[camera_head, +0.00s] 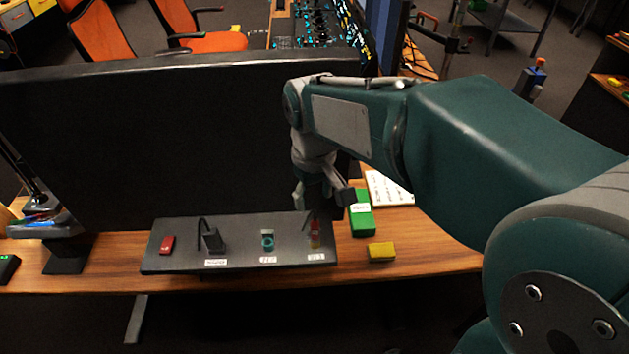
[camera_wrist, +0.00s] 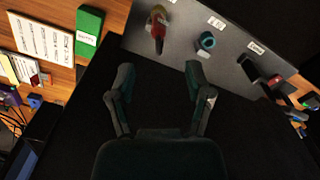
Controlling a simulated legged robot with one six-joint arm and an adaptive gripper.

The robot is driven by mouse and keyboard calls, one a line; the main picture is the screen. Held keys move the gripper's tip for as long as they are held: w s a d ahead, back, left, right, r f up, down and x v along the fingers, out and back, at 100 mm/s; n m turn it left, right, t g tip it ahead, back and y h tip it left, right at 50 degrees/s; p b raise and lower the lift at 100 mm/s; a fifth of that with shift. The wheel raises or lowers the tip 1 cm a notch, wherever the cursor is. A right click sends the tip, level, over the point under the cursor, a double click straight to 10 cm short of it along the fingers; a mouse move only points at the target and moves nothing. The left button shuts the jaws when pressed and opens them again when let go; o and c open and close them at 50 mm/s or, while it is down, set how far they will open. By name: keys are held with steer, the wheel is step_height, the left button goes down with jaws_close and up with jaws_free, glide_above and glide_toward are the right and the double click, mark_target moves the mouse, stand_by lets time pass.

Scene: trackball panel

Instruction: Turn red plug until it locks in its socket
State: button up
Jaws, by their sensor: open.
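The red plug (camera_head: 315,240) stands at the right end of the dark sloped panel (camera_head: 185,262), above a white label. In the wrist view the red plug (camera_wrist: 157,29) shows near the top edge, with a pale yellowish part at its top end. Whether it is fully seated in its socket cannot be told. My gripper (camera_head: 322,204) is above and behind the right end of the panel. In the wrist view my gripper (camera_wrist: 159,74) is open, its two fingers apart with nothing between them. The plug lies beyond the fingertips, not touching them.
A large black screen (camera_head: 150,140) rises behind.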

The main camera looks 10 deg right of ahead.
mark_target(315, 220)
step_height(315, 220, down, 9)
steer(key=shift+f, duration=0.1)
stand_by(0.3)
steer(key=shift+d, duration=0.1)
jaws_close()
steer(key=m, duration=0.4)
steer(key=shift+m, duration=0.4)
steer(key=m, duration=0.4)
steer(key=shift+m, duration=1.4)
